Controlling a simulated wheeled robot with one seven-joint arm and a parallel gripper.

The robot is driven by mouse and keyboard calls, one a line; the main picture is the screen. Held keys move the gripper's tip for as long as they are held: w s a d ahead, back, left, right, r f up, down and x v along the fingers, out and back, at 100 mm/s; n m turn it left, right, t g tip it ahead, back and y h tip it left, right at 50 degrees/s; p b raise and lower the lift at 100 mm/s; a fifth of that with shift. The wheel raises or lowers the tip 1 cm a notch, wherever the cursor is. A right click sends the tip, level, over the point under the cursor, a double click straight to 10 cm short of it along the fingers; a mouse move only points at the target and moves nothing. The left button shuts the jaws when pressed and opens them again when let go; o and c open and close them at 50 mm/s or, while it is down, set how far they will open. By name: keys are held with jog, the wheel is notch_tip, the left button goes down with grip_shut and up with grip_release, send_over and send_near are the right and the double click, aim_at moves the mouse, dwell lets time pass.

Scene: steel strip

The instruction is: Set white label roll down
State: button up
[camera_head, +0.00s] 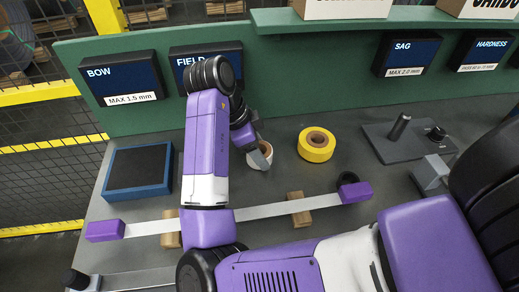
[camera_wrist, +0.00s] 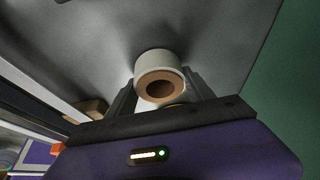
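The white label roll (camera_wrist: 160,58) with its brown core sits between the two fingers of my gripper (camera_wrist: 161,94) in the wrist view. The fingers lie close against both its sides, and its open core faces the camera. In the head view the white label roll (camera_head: 259,164) shows at the end of my arm, partly hidden by my gripper (camera_head: 262,150). It is over or on the grey bench (camera_head: 340,240), left of a yellow tape roll (camera_head: 316,145). I cannot tell whether its underside touches the bench.
A blue-edged black pad (camera_head: 139,168) lies at the left. A steel strip (camera_head: 262,211) with purple ends crosses the front on wooden blocks (camera_head: 299,209). A dark plate with a post (camera_head: 399,129) stands at the right. The green back panel (camera_head: 283,69) carries signs.

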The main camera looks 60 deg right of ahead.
jog(key=shift+o, duration=1.3)
jog(key=shift+v, duration=3.9)
jog(key=shift+s, duration=0.1)
